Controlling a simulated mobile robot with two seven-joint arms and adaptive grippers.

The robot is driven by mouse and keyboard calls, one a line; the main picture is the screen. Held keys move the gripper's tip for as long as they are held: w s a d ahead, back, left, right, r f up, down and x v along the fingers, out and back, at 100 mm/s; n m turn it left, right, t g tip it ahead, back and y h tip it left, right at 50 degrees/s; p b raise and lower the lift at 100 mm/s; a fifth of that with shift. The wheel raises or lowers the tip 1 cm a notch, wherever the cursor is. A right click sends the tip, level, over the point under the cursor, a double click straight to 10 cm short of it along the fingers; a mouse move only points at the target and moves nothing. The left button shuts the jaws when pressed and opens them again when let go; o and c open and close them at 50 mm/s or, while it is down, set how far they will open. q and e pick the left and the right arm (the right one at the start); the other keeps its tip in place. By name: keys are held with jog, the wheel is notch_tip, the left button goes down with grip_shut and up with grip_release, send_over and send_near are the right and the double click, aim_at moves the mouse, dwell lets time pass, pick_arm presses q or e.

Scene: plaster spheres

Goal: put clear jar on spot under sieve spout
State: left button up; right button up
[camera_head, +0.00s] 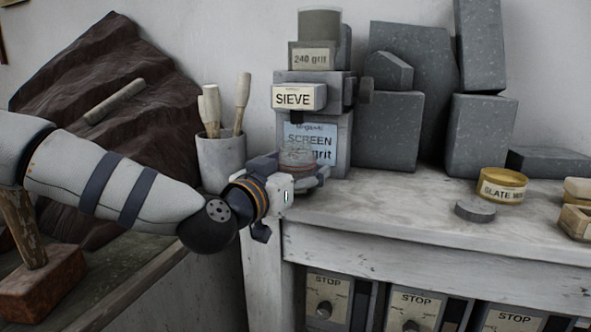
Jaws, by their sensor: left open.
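The grey sieve machine (313,92) stands against the wall, with a "SIEVE" label and a small dark spout (297,117) below it. A clear jar (297,154) stands upright below the spout, in front of the "SCREEN" label. My left gripper (315,176) is open at the jar, its fingers reaching toward the jar's lower part. The gripper's body hides the jar's base and the spot under it, so I cannot tell whether the fingers touch the jar. My right gripper is not in view.
A pot of wooden-handled tools (221,160) stands left of the sieve. Grey stone blocks (388,130) fill the back right. A yellow labelled tin (501,186) and a grey disc (475,211) lie on the right. The bench's middle (395,205) is clear.

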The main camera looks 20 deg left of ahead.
pick_arm(q)
jog(key=shift+r, duration=0.3)
jog(key=s+a+p, duration=0.2)
jog(key=s, duration=0.9)
jog(key=s+d+f+g, duration=0.1)
jog(key=s+f+g, duration=0.35)
jog(key=f, duration=0.55)
jog(key=s+d+f+g, duration=0.1)
jog(key=s+f+g, duration=0.3)
jog(key=f, duration=0.6)
jog(key=s+d+f+g, duration=0.1)
jog(key=s+f+g, duration=0.1)
jog(key=s+f, duration=0.65)
jog(key=s+a+f+n+g+y, duration=0.1)
jog(key=s+a+f+g, duration=0.2)
jog(key=s+f, duration=0.4)
jog(key=s+a+f+n+g+y, duration=0.1)
jog(key=s+f+g, duration=0.5)
jog(key=s, duration=1.1)
jog(key=shift+s+a+f+n+y, duration=0.15)
jog(key=shift+a+f+n+y, duration=0.15)
jog(key=shift+a+f+y, duration=0.65)
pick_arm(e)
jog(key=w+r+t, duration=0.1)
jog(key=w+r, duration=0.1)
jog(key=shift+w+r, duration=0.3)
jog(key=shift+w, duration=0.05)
pick_arm(q)
jog(key=shift+a+r+g+h, duration=0.25)
jog(key=shift+r, duration=0.1)
